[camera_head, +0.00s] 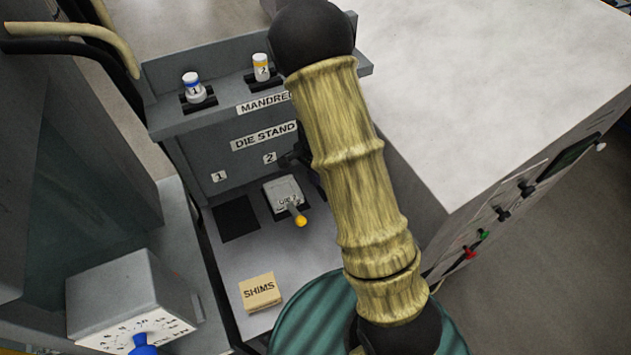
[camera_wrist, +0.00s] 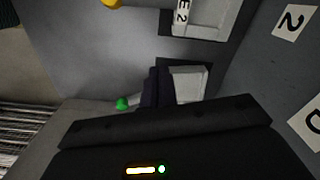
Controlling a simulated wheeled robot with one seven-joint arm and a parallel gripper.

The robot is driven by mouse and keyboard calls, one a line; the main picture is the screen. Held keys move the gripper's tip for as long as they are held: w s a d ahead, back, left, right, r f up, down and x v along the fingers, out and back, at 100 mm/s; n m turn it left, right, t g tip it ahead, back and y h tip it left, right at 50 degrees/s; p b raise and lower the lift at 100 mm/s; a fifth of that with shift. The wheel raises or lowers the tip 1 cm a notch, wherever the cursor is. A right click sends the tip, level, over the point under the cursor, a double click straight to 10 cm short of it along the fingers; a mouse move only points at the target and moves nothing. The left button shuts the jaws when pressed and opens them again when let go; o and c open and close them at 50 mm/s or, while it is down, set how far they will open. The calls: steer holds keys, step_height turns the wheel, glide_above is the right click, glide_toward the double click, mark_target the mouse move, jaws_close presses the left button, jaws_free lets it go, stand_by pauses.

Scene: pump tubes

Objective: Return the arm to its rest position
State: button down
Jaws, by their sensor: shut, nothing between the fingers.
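My arm (camera_head: 350,165), in a tan ribbed sleeve with black ends, reaches across the middle of the head view over the die stand (camera_head: 265,180). My gripper (camera_head: 292,160) shows only as a small dark part beside the sleeve. In the wrist view, its dark fingers (camera_wrist: 158,86) look shut and empty. They are close to a grey block (camera_wrist: 188,84) and a green knob (camera_wrist: 122,103); I cannot tell whether they touch. A grey die with a yellow knob (camera_head: 283,194) sits by stand label 2, apart from my gripper.
Two small capped mandrels, blue (camera_head: 194,88) and yellow (camera_head: 262,67), stand in the upper rack. A SHIMS block (camera_head: 260,292) lies on the lower shelf. A grey box with a blue dial (camera_head: 143,344) is at lower left. A large pale cabinet top (camera_head: 490,80) is bare.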

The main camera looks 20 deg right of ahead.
steer(key=shift+w, duration=0.2)
steer(key=s+r+n+t, duration=0.2)
steer(key=s+r+n, duration=1)
steer(key=s+r, duration=0.2)
steer(key=shift+s+d+r+t, duration=0.3)
steer(key=shift+d+r, duration=0.1)
steer(key=shift+r, duration=0.4)
